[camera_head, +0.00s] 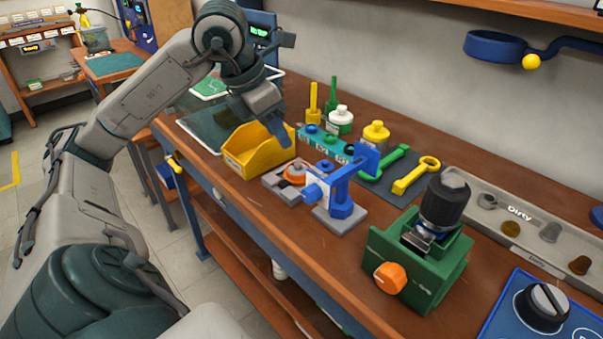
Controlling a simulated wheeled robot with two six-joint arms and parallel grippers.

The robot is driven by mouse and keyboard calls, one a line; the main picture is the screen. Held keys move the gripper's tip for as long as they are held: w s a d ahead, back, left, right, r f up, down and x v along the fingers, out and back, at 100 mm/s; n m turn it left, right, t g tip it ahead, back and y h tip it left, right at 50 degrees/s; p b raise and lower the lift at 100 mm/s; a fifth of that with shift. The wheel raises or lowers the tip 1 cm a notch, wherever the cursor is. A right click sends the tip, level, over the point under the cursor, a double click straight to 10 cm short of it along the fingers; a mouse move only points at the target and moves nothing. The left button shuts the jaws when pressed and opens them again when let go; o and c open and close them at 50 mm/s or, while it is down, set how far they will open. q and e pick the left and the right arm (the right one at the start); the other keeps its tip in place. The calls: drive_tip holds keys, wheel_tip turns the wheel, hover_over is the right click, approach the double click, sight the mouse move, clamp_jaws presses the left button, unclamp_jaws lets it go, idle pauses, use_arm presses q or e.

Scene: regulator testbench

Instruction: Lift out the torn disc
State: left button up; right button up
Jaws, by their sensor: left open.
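My left gripper (272,122) is open, just above the yellow bin (238,166) near the table's front edge. No disc shows between its fingers. I cannot make out a torn disc for certain. An orange round part (295,173) sits on a grey block to the right of the bin, beside a blue press-like fixture (342,196). A green vise (418,265) with an orange knob holds an upright dark cylindrical body (445,203). The inside of the bin is partly hidden by its wall and my gripper. My right gripper is not in view.
A teal block (325,143), white and yellow bottles (376,134), and green and yellow wrenches (417,175) stand or lie behind the fixture. A grey tray marked "Dirty" (520,228) holds several small parts. A blue panel with a dial (543,307) is at the lower right.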

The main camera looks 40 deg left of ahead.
sight(296, 165)
use_arm(q)
drive_tip(key=x, duration=0.8)
drive_tip(key=shift+w+f, duration=0.25)
drive_tip(key=shift+f, duration=0.05)
drive_tip(key=shift+s, duration=0.1)
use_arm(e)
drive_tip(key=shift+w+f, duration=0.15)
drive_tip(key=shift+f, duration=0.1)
use_arm(q)
drive_tip(key=shift+c, duration=0.4)
drive_tip(key=shift+d, duration=0.1)
clamp_jaws()
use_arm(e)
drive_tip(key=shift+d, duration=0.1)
